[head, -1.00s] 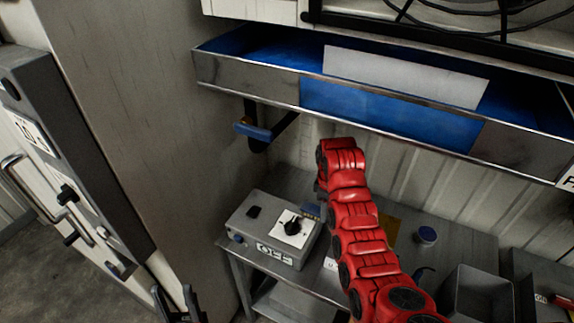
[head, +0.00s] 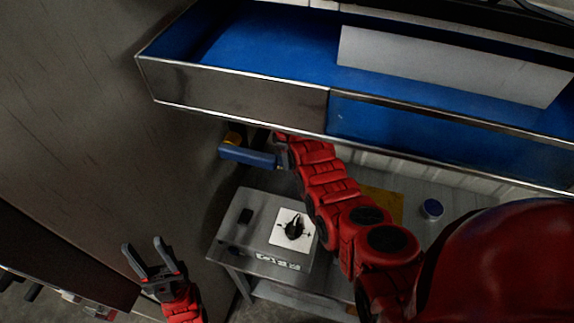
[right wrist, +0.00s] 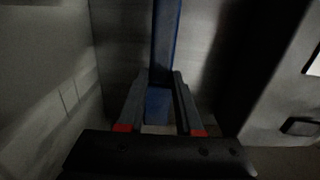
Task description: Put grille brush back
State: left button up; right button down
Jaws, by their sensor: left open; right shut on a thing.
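The grille brush (head: 247,155) shows in the head view as a blue bar under the left part of the tray, reaching left from my right gripper (head: 281,154). The bristles cannot be made out. My left gripper (head: 143,245) is open and empty at the lower left, apart from the brush.
A wide metal tray (head: 240,95) with a blue inside spans the space above my right arm. A grey switch box (head: 240,235) with a black knob stands on the table (head: 322,285) below. A tall grey panel stands left.

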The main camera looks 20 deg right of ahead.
jog(key=shift+f+p, duration=0.45)
jog(key=shift+f, duration=1.65)
jog(key=shift+f, duration=0.1)
jog(key=c, duration=0.6)
grip_release()
